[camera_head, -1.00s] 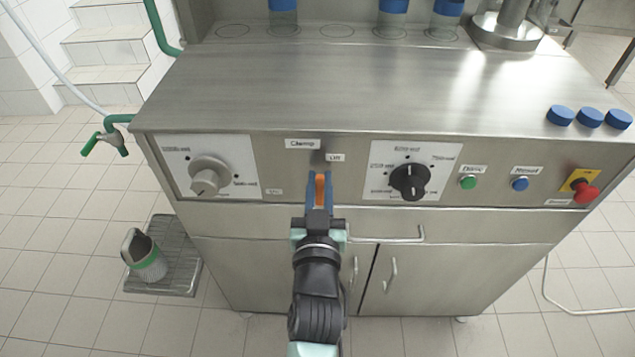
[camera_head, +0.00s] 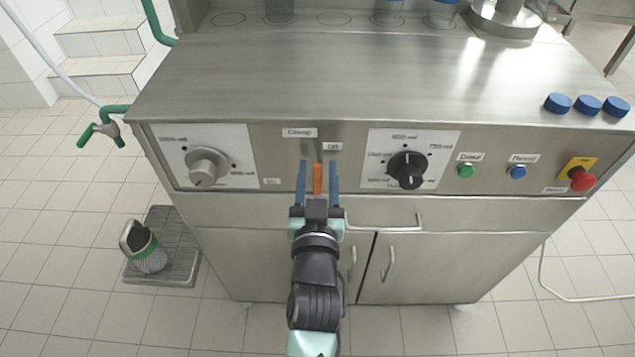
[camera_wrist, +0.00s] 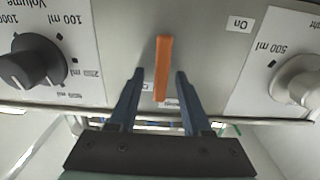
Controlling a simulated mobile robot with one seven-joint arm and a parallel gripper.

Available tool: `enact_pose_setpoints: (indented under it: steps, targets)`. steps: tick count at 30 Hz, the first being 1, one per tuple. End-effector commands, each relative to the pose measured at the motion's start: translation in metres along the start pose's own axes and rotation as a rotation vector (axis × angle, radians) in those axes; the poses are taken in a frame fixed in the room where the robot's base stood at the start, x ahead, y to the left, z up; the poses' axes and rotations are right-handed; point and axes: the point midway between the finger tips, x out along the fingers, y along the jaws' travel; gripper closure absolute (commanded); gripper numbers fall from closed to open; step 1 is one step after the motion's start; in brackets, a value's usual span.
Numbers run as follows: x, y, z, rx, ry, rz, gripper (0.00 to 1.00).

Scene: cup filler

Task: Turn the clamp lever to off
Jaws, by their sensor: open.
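The orange clamp lever (camera_head: 317,179) stands nearly upright on the steel front panel. The Clamp label (camera_head: 300,132) is above it, the Off label (camera_head: 333,147) just above and right of its upper end, and the On label (camera_head: 271,181) to its lower left. My gripper (camera_head: 318,170) is open, one blue finger on each side of the lever with gaps between. In the wrist view, which is upside down, the lever (camera_wrist: 162,68) lies between the open fingers (camera_wrist: 158,75), seemingly apart from both. The On label (camera_wrist: 239,24) is at upper right there; the label near the lever's lower end is partly hidden.
A grey knob (camera_head: 207,167) is left of the lever and a black volume knob (camera_head: 408,170) right of it. Green and blue buttons and a red emergency stop (camera_head: 582,180) lie farther right. A drawer handle (camera_head: 385,222) is just below, near my wrist.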

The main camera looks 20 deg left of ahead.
Motion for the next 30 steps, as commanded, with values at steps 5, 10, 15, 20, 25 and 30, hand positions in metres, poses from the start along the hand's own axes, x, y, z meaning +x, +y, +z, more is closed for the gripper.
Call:
enact_pose_setpoints:
  steps: [5,10,15,20,25,30]
  targets:
    - [-0.017,0.000,0.001,-0.001,-0.002,0.000,0.51]
    - [-0.048,0.000,0.002,0.000,-0.004,0.000,0.51]
    - [-0.080,0.000,0.002,0.000,-0.004,-0.001,0.51]
    - [-0.105,-0.001,0.001,0.000,-0.003,-0.001,0.51]
    - [-0.122,0.000,0.001,0.001,-0.002,-0.001,0.51]
    - [-0.128,0.000,0.000,0.001,0.000,0.000,0.51]
